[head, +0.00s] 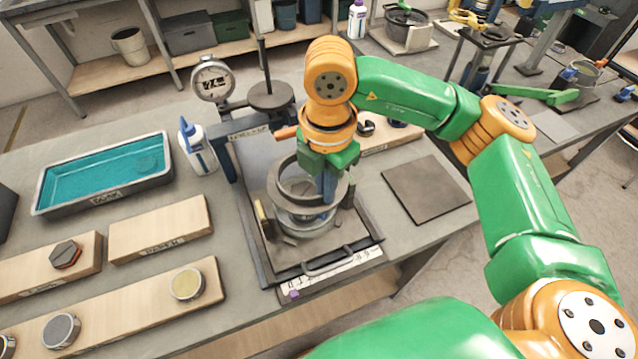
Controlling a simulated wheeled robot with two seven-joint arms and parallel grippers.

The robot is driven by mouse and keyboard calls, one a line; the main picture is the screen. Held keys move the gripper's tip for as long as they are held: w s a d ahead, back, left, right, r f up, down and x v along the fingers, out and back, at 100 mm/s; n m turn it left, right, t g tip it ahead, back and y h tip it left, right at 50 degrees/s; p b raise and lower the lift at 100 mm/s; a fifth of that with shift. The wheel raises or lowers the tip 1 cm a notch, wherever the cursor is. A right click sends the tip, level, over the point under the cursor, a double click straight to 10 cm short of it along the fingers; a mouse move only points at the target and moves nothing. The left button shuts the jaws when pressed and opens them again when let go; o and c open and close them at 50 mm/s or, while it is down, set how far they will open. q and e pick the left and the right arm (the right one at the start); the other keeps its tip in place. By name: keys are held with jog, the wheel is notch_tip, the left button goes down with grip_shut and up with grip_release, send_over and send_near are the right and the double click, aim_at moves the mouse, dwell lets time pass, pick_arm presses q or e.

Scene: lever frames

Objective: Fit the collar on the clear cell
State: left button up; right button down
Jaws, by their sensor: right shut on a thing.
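The collar (276,187), a wide grey ring, is in the middle of the head view. My right gripper (328,188) points down and is shut on its right side. The clear cell (303,224) is a short see-through cylinder directly below the collar, standing on the base of a dark metal frame. The collar overlaps the top of the cell in this view; I cannot tell whether it rests on it or hangs just above it. The gripper hides part of the collar's right wall. My left gripper is not in view.
A dial gauge (212,80) and a round weight on a rod (271,97) stand behind the frame (262,262). A white bottle (196,150) and a teal water bath (45,205) are to the left. Wooden boards (160,228) lie front left. A dark mat (425,188) lies right.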

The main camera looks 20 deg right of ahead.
aim_at(320, 208)
jog(key=f+b, duration=0.1)
jog(key=f, duration=0.1)
jog(key=f+b, duration=0.4)
jog(key=shift+a, duration=0.3)
jog(key=shift+w, duration=0.1)
jog(key=shift+a, duration=0.1)
jog(key=shift+f+b, duration=0.25)
jog(key=shift+b, duration=0.25)
dwell(0.5)
jog(key=c, duration=1)
grip_release()
jog(key=shift+o, duration=0.2)
